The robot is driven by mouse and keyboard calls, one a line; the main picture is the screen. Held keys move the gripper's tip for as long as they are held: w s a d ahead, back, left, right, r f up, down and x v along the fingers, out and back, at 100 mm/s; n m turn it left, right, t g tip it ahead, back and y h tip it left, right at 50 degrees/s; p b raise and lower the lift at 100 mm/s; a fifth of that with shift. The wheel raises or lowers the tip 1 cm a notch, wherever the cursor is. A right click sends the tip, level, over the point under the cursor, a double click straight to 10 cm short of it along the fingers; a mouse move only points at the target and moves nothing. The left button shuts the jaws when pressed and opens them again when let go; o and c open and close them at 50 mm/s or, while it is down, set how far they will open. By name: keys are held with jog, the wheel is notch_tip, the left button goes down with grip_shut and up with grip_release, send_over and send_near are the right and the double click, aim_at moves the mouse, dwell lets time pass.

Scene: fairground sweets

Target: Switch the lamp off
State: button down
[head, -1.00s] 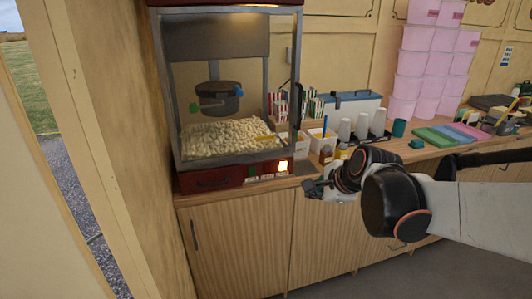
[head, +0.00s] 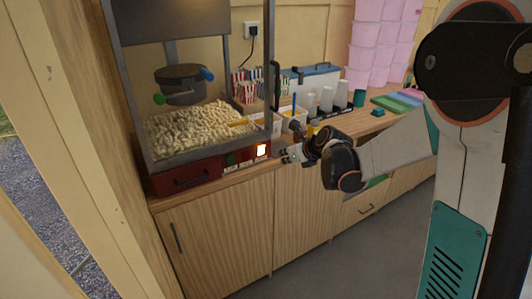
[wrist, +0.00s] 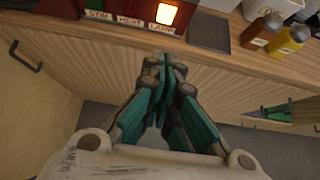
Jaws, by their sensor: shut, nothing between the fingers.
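The popcorn machine (head: 190,176) stands on the counter with a red base and a glass case of popcorn. The lamp switch (head: 261,150) glows bright orange-white at the right end of its front panel. In the wrist view the lit switch (wrist: 166,14) sits above a label reading LAMP, to the right of the STIR and HEAT labels. My gripper (head: 286,155) is just right of the lit switch in the head view. In the wrist view its closed fingertips (wrist: 165,64) are empty and point towards the panel, below the LAMP label with a visible gap.
Brown and yellow bottles (wrist: 277,34) stand on the counter right of the machine. A dark flat plate (wrist: 209,33) lies between them and the panel. Cups (head: 326,98), striped boxes and pink tubs (head: 378,45) stand farther back. Cabinet doors drop below the counter edge.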

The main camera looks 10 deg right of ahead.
jog(key=b, duration=0.4)
send_near(261, 155)
notch_tip(261, 155, down, 3)
jog(key=w, duration=0.2)
jog(key=shift+w+a+r+b, duration=0.1)
jog(key=shift+w+a+b, duration=0.35)
jog(key=shift+w, duration=0.15)
